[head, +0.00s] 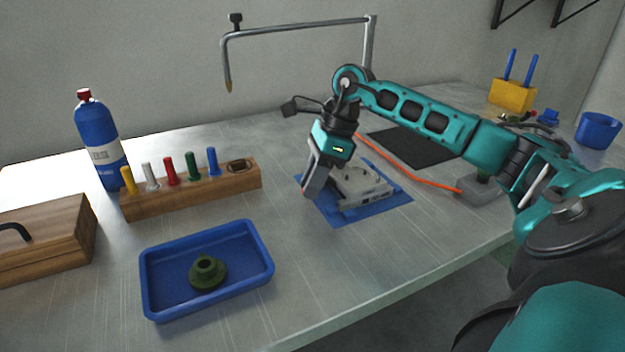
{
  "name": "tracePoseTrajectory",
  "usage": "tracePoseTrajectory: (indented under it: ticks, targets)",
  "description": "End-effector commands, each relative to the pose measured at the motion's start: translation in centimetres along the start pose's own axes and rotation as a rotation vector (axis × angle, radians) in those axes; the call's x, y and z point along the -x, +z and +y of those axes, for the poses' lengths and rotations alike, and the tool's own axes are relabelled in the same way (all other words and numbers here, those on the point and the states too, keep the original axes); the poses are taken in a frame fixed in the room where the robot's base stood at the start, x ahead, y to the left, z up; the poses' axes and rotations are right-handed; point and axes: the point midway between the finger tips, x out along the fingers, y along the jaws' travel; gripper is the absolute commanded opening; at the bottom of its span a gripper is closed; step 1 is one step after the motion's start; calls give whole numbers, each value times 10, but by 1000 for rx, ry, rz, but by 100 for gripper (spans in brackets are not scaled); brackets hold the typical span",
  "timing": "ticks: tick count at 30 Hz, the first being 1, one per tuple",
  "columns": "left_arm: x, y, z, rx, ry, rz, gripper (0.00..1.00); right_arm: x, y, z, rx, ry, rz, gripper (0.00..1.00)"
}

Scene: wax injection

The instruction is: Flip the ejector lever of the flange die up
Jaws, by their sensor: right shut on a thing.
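The flange die (362,187) is a grey metal block lying on a blue mat (385,212) in the middle of the table. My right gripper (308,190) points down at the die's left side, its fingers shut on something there. The ejector lever cannot be made out; the gripper covers that side of the die. A dark green flange-shaped piece (208,272) lies in a blue tray (160,306) at the front left, apart from the die. My left gripper is not in view.
A wooden rack (190,196) with several coloured pegs, a blue bottle (101,140) and a wooden box (45,238) stand left. A metal frame arm (300,28) rises behind. An orange cable (410,176) runs right of the die. Table front centre is clear.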

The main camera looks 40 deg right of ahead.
Motion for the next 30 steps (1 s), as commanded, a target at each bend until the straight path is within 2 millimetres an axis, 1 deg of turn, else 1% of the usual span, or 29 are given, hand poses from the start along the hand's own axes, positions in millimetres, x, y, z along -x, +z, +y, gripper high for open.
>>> tracePoseTrajectory:
  ticks: [7, 21, 30]
  targets:
    - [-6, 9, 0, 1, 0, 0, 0, 1, -2, -1, -4, 18, -67, 0]
    - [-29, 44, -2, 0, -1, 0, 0, 12, -5, -2, -13, 98, -359, 0]
    - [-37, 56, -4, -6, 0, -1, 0, 20, -5, -2, -14, 128, -466, 0]
